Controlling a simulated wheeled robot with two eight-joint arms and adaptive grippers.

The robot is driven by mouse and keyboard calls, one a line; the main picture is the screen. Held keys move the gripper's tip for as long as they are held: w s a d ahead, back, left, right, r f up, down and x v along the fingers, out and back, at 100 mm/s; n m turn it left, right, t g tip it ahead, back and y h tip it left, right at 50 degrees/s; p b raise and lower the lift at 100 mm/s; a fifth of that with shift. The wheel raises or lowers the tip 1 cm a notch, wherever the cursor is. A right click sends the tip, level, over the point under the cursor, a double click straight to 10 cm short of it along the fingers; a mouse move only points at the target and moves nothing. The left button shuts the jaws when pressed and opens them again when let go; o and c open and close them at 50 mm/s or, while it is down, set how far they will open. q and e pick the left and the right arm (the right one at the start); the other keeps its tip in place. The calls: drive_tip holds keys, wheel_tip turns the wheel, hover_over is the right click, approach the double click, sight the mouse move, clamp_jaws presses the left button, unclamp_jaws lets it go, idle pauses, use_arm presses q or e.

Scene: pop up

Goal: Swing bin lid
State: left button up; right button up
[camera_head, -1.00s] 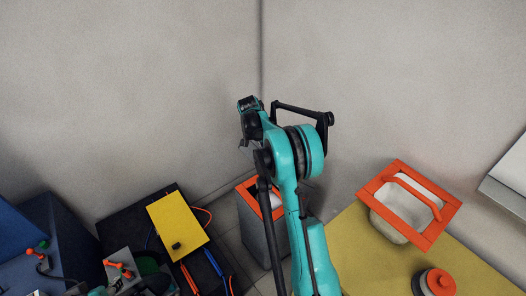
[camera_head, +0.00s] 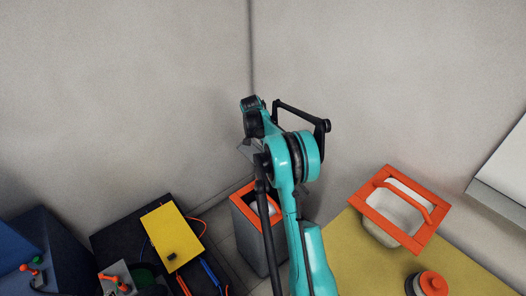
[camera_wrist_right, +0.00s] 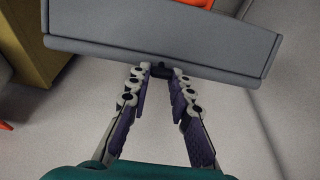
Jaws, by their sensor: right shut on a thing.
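The grey bin (camera_head: 251,240) with an orange rim and something white in its opening stands on the floor in the head view, partly behind my right arm. My right gripper (camera_wrist_right: 160,73) has its fingertips closed on a small dark tab (camera_wrist_right: 160,70) at the near edge of a wide grey panel (camera_wrist_right: 160,38), which looks like a lid. In the head view a bit of this grey panel (camera_head: 247,149) shows beside the gripper, above the bin in the picture. An orange part (camera_wrist_right: 190,3) shows past its far edge. My left gripper is out of view.
A yellow-topped table (camera_head: 345,255) at right holds an orange-framed white basin (camera_head: 401,206) and an orange-topped jar (camera_head: 431,285). At left is a dark surface (camera_head: 115,240) with a yellow box (camera_head: 173,236) and tools. Walls meet behind the bin.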

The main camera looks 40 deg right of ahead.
drive_tip(key=shift+w+d+r+p, duration=0.1)
drive_tip(key=shift+d+r+p, duration=0.3)
drive_tip(key=shift+d, duration=0.55)
drive_tip(key=shift+w+d+r+p, duration=0.1)
drive_tip(key=shift+d+r+p, duration=0.1)
drive_tip(key=shift+d+r, duration=0.55)
drive_tip(key=shift+d+f, duration=0.25)
drive_tip(key=d+r+p, duration=0.1)
drive_tip(key=d+p, duration=0.1)
drive_tip(key=d, duration=0.7)
drive_tip(key=shift+w+d+r, duration=0.15)
drive_tip(key=shift+w+r, duration=0.2)
drive_tip(key=shift+r, duration=0.05)
